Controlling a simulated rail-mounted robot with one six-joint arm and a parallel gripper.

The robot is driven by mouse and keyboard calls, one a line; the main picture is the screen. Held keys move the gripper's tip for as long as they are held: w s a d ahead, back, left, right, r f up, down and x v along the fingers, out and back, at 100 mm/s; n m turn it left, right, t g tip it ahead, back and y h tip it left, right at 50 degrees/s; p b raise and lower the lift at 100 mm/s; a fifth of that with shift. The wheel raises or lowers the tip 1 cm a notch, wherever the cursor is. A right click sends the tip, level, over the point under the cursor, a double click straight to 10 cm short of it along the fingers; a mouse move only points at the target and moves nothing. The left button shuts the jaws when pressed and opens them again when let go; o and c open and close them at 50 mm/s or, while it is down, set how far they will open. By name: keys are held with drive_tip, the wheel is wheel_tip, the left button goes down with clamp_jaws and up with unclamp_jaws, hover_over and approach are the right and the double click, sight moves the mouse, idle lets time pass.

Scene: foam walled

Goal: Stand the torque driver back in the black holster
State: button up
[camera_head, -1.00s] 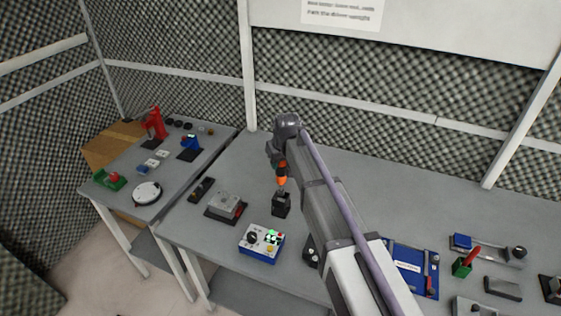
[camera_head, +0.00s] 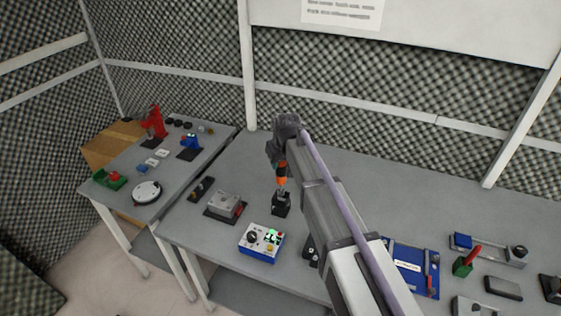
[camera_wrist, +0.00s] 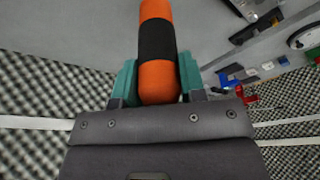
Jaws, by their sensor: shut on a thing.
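The torque driver (camera_head: 282,169) has an orange handle with a black band and stands about upright. My gripper (camera_head: 280,164) is shut on its handle, above the black holster (camera_head: 281,205). In the wrist view the orange and black handle (camera_wrist: 157,45) sits between my gripper's two green fingers (camera_wrist: 158,80). The driver's lower end meets the holster's top in the head view; I cannot tell how deep it is. The holster does not show in the wrist view.
A blue and white control box (camera_head: 261,243) with a green light stands in front of the holster. A grey device on a dark base (camera_head: 224,205) lies to its left. My arm covers the table to the right, partly hiding a blue tray (camera_head: 415,270).

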sight(283, 166)
drive_tip(key=shift+f+b, duration=4.45)
drive_tip(key=shift+f, duration=0.1)
drive_tip(key=o, duration=1.1)
drive_tip(key=shift+r, duration=0.1)
drive_tip(key=p+v, duration=1.1)
drive_tip(key=shift+s+d, duration=0.1)
drive_tip(key=shift+s, duration=0.15)
drive_tip(key=s+d+f+m+g+b, duration=0.1)
drive_tip(key=s+d, duration=0.5)
drive_tip(key=s, duration=0.2)
drive_tip(key=s+d+f+m+g+h+b, duration=0.1)
drive_tip(key=s+d+m, duration=0.1)
drive_tip(key=s+d, duration=0.5)
drive_tip(key=s+d+f+m+b, duration=0.1)
drive_tip(key=s+d+m, duration=0.1)
drive_tip(key=s+d, duration=0.4)
drive_tip(key=shift+s+d+f+g, duration=0.15)
drive_tip(key=shift+s+g, duration=0.05)
drive_tip(key=shift+s, duration=0.5)
drive_tip(key=shift+s+d+f+g, duration=0.15)
drive_tip(key=shift+s+f+g, duration=0.05)
drive_tip(key=shift+s, duration=0.45)
